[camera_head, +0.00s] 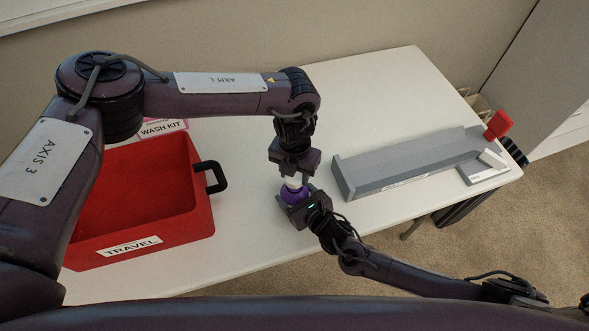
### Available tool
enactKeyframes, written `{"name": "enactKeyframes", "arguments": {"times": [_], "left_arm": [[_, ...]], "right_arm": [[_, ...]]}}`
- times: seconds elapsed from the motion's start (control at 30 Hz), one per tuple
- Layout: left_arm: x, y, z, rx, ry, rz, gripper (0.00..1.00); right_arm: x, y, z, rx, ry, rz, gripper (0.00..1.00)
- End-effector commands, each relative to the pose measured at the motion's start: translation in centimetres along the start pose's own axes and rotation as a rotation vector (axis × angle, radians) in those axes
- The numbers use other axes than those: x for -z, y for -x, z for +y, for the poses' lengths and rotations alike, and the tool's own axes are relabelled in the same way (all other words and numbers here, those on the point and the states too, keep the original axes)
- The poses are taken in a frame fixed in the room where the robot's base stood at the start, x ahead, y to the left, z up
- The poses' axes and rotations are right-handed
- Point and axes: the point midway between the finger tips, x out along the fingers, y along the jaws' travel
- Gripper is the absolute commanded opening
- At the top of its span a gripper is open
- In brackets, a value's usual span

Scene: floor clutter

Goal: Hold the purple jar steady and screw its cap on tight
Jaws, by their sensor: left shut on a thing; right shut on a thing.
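The purple jar (288,195) stands on the white table near its front edge, right of the red case. Only a part of its purple side shows. My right gripper (295,203) is shut on the jar, coming in from the lower right. The white cap (293,181) sits at the top of the jar, below my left gripper (294,174). My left gripper is shut on the cap from above. The grippers hide most of the jar and cap, so I cannot tell how tightly the cap sits.
A red open case (200,222) labelled TRAVEL, with a black handle, stands at left. A pink-and-white WASH KIT label (163,128) shows behind it. A grey tray-like fixture (400,165) with a red part (498,125) lies at right. The back middle of the table (370,100) is clear.

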Motion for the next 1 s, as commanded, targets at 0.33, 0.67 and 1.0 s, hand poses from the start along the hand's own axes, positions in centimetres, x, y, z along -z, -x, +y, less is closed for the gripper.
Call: {"name": "enactKeyframes", "arguments": {"times": [0.33,0.67,1.0], "left_arm": [[0.0,0.0,0.0,0.000,0.001,0.000,0.22],[0.0,-1.5,0.0,0.000,0.002,0.001,0.22],[0.0,-1.7,0.0,0.000,0.001,-0.001,0.22]], "right_arm": [[0.0,0.0,0.0,0.000,0.000,0.000,0.30],[0.0,0.0,0.0,0.000,0.000,0.000,0.30],[0.0,0.0,0.0,0.000,0.000,0.000,0.30]]}}
